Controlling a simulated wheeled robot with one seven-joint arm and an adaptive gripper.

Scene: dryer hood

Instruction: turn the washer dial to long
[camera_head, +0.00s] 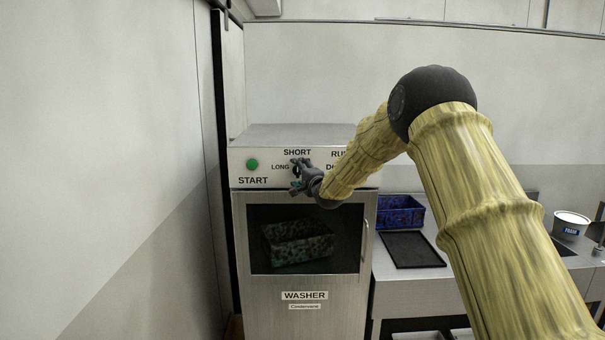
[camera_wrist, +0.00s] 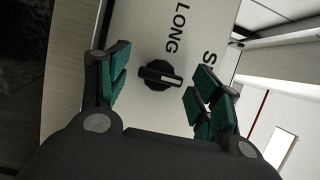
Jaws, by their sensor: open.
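The washer dial (camera_wrist: 160,75) is a black knob with a white mark on a pale panel. In the wrist view, LONG (camera_wrist: 180,28) is printed above it and the start of SHORT (camera_wrist: 208,62) to its right. The white mark points right, toward SHORT. My gripper (camera_wrist: 160,88) is open, its teal-padded fingers on either side of the dial, with visible gaps to it. In the head view my gripper (camera_head: 299,173) is at the washer's control panel, below SHORT and right of LONG, and largely hides the dial.
The green START button (camera_head: 252,164) is left of the dial. The washer door (camera_head: 240,290) is shut, with a patterned bin (camera_head: 298,243) behind its window. A wall stands left.

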